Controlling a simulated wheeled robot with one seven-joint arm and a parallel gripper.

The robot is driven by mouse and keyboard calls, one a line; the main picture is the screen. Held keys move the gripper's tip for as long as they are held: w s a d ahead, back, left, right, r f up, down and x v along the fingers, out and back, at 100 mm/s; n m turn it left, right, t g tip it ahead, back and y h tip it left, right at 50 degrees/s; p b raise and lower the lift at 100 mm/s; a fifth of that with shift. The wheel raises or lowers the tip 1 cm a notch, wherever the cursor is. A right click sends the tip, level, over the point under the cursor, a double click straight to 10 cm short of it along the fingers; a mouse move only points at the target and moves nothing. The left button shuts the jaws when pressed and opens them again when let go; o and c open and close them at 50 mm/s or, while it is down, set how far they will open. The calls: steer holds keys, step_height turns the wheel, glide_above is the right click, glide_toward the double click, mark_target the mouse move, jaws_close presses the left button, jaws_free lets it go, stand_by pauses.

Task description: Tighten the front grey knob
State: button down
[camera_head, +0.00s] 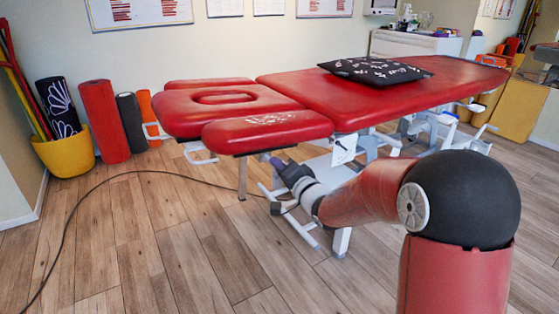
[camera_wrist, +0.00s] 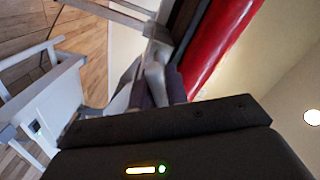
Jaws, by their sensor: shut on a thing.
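The red treatment table (camera_head: 250,100) fills the middle of the head view, and its red padded edge also shows in the wrist view (camera_wrist: 218,45). My gripper (camera_head: 270,162) is under the table's near end, below the small front pad. In the wrist view my gripper (camera_wrist: 152,90) points up at the table's frame, with its purple-grey fingers shut around a light grey part. This part, the front grey knob (camera_wrist: 155,78), is blurred and partly hidden by the fingers. In the head view the knob is hidden behind my gripper and arm.
Grey frame legs (camera_head: 342,240) stand close to my arm, and white frame bars (camera_wrist: 45,105) lie left of my gripper in the wrist view. A dark patterned cushion (camera_head: 375,70) lies on the table. A black cable (camera_head: 70,215) crosses the open wooden floor at left.

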steer(key=m+p, duration=0.2)
steer(key=m, duration=0.2)
steer(key=shift+d+p, duration=0.1)
steer(key=shift+p, duration=0.3)
steer(key=shift+f+m+p, duration=0.1)
steer(key=shift+m+p, duration=0.6)
steer(key=shift+m, duration=0.6)
steer(key=c, duration=1.4)
jaws_free()
steer(key=shift+c, duration=0.2)
steer(key=v, duration=0.7)
steer(key=shift+s+d, duration=0.15)
steer(key=shift+s, duration=0.15)
